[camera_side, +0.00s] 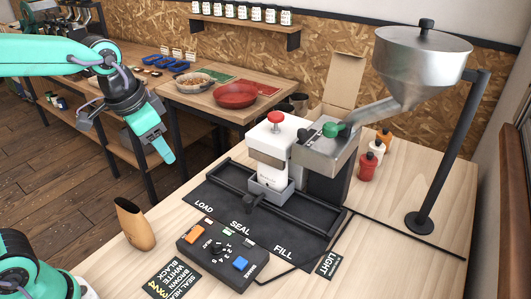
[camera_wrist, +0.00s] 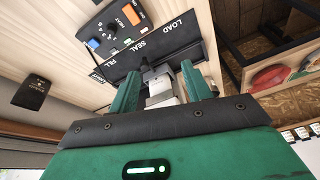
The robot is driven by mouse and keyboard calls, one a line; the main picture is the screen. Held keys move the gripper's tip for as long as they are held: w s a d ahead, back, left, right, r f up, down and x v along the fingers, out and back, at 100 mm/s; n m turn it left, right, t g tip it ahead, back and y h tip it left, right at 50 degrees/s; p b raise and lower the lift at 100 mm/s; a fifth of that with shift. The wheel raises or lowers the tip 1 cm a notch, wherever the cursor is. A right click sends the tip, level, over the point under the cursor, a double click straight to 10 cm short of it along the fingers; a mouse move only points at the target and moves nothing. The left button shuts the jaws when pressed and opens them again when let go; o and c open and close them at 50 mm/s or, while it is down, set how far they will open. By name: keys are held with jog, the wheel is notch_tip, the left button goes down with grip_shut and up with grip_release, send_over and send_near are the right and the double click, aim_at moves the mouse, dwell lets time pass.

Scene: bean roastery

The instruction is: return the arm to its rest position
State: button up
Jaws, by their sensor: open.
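My gripper (camera_side: 150,138) hangs in the air at the upper left of the side view, above the floor and left of the worktable. It is well apart from the machine and the table. In the wrist view my gripper (camera_wrist: 157,78) shows two green fingers spread apart with nothing held between them. Beyond the fingers, the black station mat (camera_wrist: 160,45) marked LOAD, SEAL and FILL shows at a distance. The far side of my gripper is partly hidden in the side view.
A white sealer with a red knob (camera_side: 276,117) and a steel hopper (camera_side: 422,57) stand on the table. A tan pouch (camera_side: 136,226) stands at the front left, beside a control box (camera_side: 222,252). A side table with a red bowl (camera_side: 235,95) stands behind.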

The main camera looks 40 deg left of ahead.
jog(key=s+a+n+t, duration=0.2)
jog(key=s+a+n, duration=0.1)
jog(key=s, duration=0.6)
jog(key=shift+a+f, duration=0.25)
jog(key=shift+f, duration=0.1)
